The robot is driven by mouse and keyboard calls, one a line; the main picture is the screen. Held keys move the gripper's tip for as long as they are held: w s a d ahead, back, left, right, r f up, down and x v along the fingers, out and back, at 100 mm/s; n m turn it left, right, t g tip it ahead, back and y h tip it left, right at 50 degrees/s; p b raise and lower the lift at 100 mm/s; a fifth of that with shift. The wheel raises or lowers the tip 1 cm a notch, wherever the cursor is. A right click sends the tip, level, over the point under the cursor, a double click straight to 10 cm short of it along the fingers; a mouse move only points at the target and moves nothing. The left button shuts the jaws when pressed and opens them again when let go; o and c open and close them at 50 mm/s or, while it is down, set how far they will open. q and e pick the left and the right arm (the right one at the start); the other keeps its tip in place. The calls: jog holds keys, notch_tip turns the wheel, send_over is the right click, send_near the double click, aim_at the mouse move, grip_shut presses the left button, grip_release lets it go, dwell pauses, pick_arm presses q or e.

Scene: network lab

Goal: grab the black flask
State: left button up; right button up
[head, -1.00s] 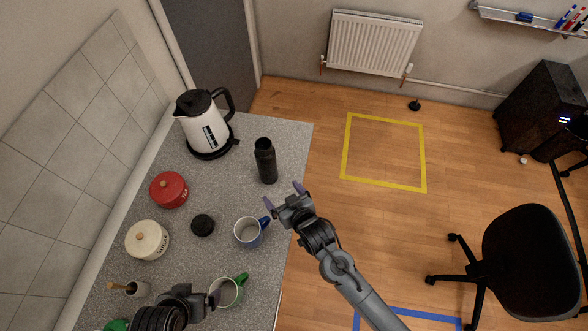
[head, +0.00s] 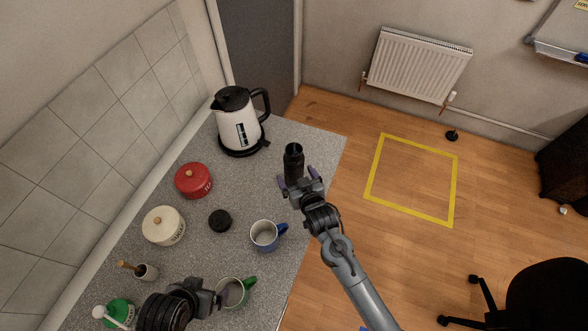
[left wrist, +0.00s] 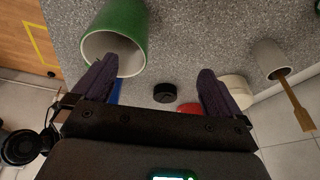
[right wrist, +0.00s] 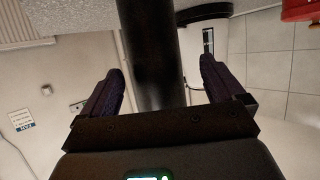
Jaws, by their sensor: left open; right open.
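The black flask (head: 293,160) stands upright and open-topped near the right edge of the grey counter in the head view. My right gripper (head: 297,180) is open at the flask, with one finger on each side of its lower part. In the right wrist view the flask (right wrist: 150,50) shows as a dark column between the open fingers of my right gripper (right wrist: 165,85), with gaps on both sides. My left gripper (head: 222,298) is open beside the green-handled mug (head: 234,290). In the left wrist view the mug (left wrist: 122,40) is near the left finger of that gripper (left wrist: 150,85).
A white kettle (head: 238,125) stands behind the flask. A blue-handled mug (head: 265,236), a black lid (head: 220,221), a red pot (head: 193,180) and a cream pot (head: 163,226) stand on the counter (head: 262,190). Open floor lies to the right.

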jog(key=shift+x, duration=2.15)
jog(key=shift+w+d+r, duration=0.15)
jog(key=shift+d+r, duration=0.05)
jog(key=shift+d, duration=0.05)
jog(key=c, duration=1.3)
jog(key=shift+r, duration=0.1)
jog(key=shift+c, duration=1)
jog(key=shift+r, duration=0.1)
